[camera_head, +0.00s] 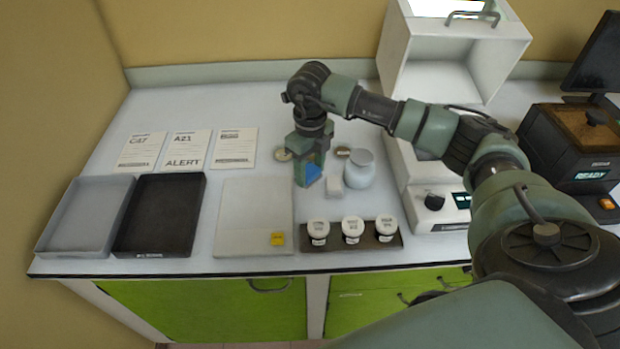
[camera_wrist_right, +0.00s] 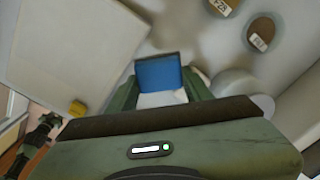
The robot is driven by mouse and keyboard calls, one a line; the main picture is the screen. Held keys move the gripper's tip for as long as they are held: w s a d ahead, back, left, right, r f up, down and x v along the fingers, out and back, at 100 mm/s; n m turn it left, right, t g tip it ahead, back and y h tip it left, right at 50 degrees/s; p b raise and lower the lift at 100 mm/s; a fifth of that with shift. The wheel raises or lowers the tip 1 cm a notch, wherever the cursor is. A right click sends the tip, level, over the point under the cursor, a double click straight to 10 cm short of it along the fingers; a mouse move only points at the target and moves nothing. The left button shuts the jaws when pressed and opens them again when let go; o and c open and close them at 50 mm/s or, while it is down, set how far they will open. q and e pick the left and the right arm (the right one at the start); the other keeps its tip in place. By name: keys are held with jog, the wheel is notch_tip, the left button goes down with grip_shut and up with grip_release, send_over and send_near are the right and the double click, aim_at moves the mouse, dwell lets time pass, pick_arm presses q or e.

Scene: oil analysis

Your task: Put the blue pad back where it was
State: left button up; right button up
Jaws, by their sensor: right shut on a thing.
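The blue pad (camera_head: 313,173) is between the fingers of my right gripper (camera_head: 309,172), which points down over the middle of the counter. In the right wrist view the blue pad (camera_wrist_right: 158,72) shows as a flat blue face between the two green fingers (camera_wrist_right: 160,95). A pale surface shows just below the blue face; I cannot tell whether it is part of the pad. Whether the pad touches the counter is hidden.
A white board (camera_head: 255,212) with a yellow tag (camera_head: 277,239) lies left of the gripper. A small white block (camera_head: 334,186) and white jar (camera_head: 359,170) stand close on its right. Lidded cups (camera_head: 353,228) stand in front. Trays (camera_head: 160,213) are farther left.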

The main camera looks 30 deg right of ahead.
aim_at(310, 182)
notch_tip(310, 182, down, 4)
jog(key=shift+f+p, duration=0.1)
jog(key=shift+p, duration=0.35)
jog(key=shift+f, duration=0.2)
jog(key=shift+f, duration=0.2)
jog(key=o, duration=0.9)
jog(key=shift+r, duration=0.1)
